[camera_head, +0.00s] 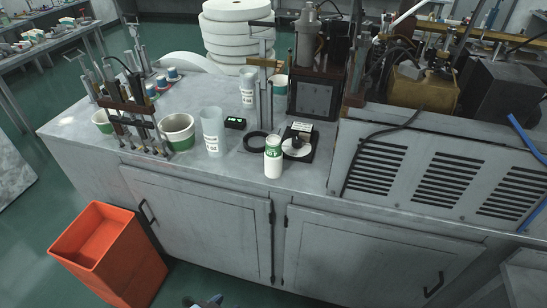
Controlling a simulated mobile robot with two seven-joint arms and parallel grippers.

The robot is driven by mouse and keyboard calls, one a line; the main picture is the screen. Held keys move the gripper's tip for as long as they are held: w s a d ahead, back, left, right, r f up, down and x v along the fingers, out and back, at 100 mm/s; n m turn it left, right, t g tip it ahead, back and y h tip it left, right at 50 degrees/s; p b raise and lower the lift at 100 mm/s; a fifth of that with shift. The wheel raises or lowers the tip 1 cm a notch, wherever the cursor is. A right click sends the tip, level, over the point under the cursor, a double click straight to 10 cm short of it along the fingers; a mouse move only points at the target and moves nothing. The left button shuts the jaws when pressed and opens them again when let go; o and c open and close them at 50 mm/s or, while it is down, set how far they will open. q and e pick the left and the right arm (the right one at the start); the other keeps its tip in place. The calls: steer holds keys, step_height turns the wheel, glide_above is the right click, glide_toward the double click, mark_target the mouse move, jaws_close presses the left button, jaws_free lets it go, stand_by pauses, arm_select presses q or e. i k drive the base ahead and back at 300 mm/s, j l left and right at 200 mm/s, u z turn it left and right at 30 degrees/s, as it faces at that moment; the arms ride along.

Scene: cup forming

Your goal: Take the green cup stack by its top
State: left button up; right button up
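A slim white and green cup stack (273,163) stands upright near the front edge of the grey workbench. Its upper part is green with pale lettering, and its lower part is white. Its top is clear. A wide green and white cup (177,128) stands farther left, partly behind a metal fixture. Another green and white cup (103,122) shows behind the same fixture. Neither of my grippers can be made out in the head view. A small blue and dark part at the bottom edge is too cut off to identify.
A translucent cup (212,133) and a small black display (235,123) stand left of the stack. A black scale (299,147) is close on its right, a metal stand (262,90) behind. Vented machine housing (440,165) fills the right. An orange bin (105,250) is on the floor.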

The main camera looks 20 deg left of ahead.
mark_target(272, 155)
steer(key=j+z, duration=0.1)
steer(key=z, duration=0.6)
steer(key=j+z, duration=0.4)
steer(key=k+j+z, duration=0.1)
steer(key=j+z, duration=0.3)
steer(key=j, duration=0.2)
